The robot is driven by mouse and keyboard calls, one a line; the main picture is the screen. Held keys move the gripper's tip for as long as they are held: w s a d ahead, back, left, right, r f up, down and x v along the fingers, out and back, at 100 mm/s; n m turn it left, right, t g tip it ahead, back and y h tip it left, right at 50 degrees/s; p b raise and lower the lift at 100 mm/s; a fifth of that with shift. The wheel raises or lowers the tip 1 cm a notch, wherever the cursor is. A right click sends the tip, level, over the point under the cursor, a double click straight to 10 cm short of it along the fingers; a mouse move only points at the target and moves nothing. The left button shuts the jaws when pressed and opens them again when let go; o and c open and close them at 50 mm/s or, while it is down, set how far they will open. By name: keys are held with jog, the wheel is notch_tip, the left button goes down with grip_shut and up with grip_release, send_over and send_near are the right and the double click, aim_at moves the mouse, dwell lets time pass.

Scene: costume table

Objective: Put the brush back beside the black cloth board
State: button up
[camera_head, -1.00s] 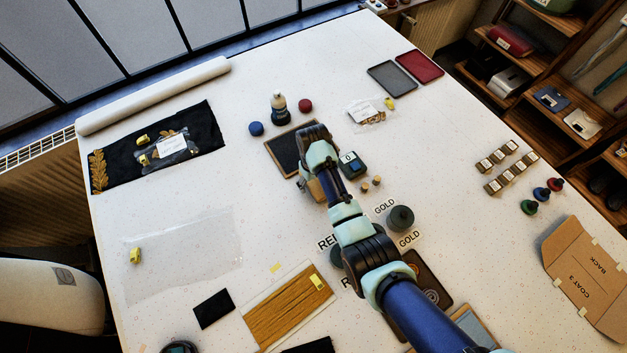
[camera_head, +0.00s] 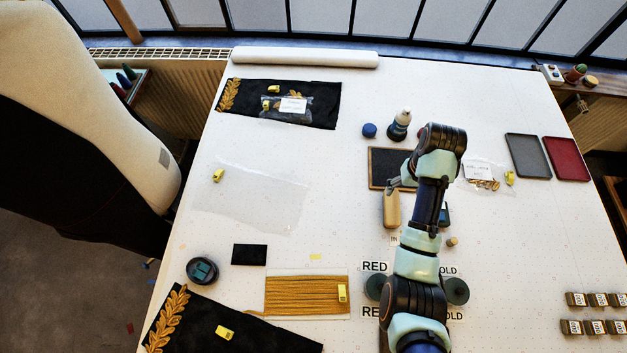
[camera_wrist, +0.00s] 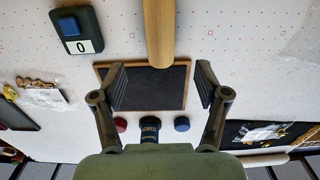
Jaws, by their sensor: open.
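The black cloth board (camera_head: 386,161), dark with a thin wooden frame, lies flat near the table's middle. It also shows in the wrist view (camera_wrist: 152,90). The brush, a pale wooden piece (camera_head: 391,209), is at the board's near edge in the head view. In the wrist view the brush (camera_wrist: 160,30) comes in from the top, its end just overlapping the board's edge; I cannot tell whether it touches. My gripper (camera_wrist: 161,84) is open, its fingers apart over the board, with nothing between them. In the head view my wrist hides the board's right part and most of my gripper.
A blue-buttoned counter (camera_wrist: 76,26) stands near the brush. A bottle (camera_head: 400,125) and a blue round piece (camera_head: 369,130) stand behind the board. A bag with a yellow tag (camera_head: 482,177) lies right. The table left of the board is mostly clear, with a clear sheet (camera_head: 250,198).

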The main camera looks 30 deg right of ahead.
jog(key=w+a+r+n+t+h, duration=0.1)
jog(key=w+a+r+n+t, duration=0.15)
jog(key=w+a, duration=0.45)
jog(key=w+a+r+n+t, duration=0.1)
jog(key=w+a+r+t, duration=0.2)
jog(key=a, duration=0.7)
jog(key=w+a+r+n+t+h, duration=0.15)
jog(key=w+a+r, duration=0.25)
jog(key=a, duration=0.5)
jog(key=s+a+r+n+t+y, duration=0.2)
jog(key=s+a+r+t, duration=0.2)
jog(key=a+r, duration=0.6)
jog(key=a+t, duration=0.1)
jog(key=a, duration=0.2)
jog(key=shift+s+r+n+t, duration=0.2)
jog(key=shift+n+t, duration=0.1)
jog(key=shift+t, duration=0.1)
jog(key=shift+y, duration=0.25)
